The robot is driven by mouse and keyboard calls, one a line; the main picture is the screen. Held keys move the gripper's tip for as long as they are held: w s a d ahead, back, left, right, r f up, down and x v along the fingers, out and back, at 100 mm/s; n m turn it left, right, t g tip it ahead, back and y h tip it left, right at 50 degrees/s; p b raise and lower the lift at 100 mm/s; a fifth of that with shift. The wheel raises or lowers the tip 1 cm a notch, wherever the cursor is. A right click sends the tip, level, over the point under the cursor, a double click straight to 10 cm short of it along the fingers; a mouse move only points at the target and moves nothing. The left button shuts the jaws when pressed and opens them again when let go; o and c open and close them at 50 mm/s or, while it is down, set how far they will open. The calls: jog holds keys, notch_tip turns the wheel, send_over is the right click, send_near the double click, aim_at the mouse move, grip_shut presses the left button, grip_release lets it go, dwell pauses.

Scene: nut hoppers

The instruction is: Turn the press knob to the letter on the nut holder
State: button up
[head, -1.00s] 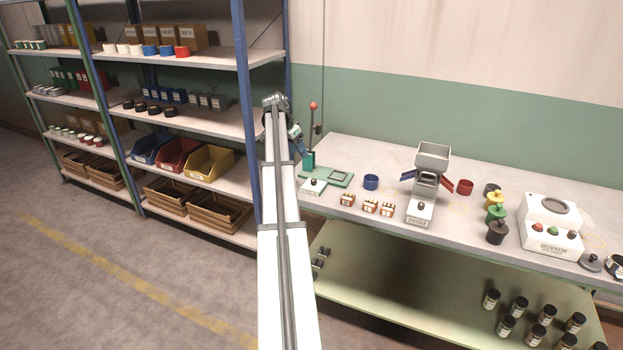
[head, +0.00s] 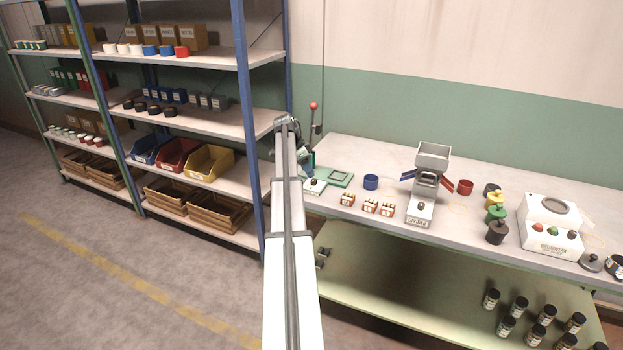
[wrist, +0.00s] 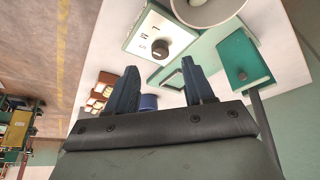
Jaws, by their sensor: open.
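The press knob (wrist: 160,48) is a dark round knob on a white box (wrist: 137,37) with small dark marks around it; the marks are too small to read surely. The knob also shows in the head view (head: 314,182), beside the green press base (head: 341,179). My gripper (wrist: 159,70) is open and empty, its two blue-grey fingers apart, with the knob appearing beyond the gap between their tips and not between them. In the head view my gripper (head: 306,163) is just above and behind the knob box. Several small red-brown and white holders (head: 370,206) stand to the right; their letters are unreadable.
The press lever with its red ball (head: 313,106) rises just behind my gripper. A blue cup (head: 371,182) and the divider (head: 421,210) stand farther right on the bench. The shelving's blue post (head: 245,130) is left of my arm.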

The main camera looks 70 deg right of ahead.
aim_at(313, 180)
jog(key=shift+x, duration=2.7)
jog(key=shift+c, duration=0.3)
grip_shut()
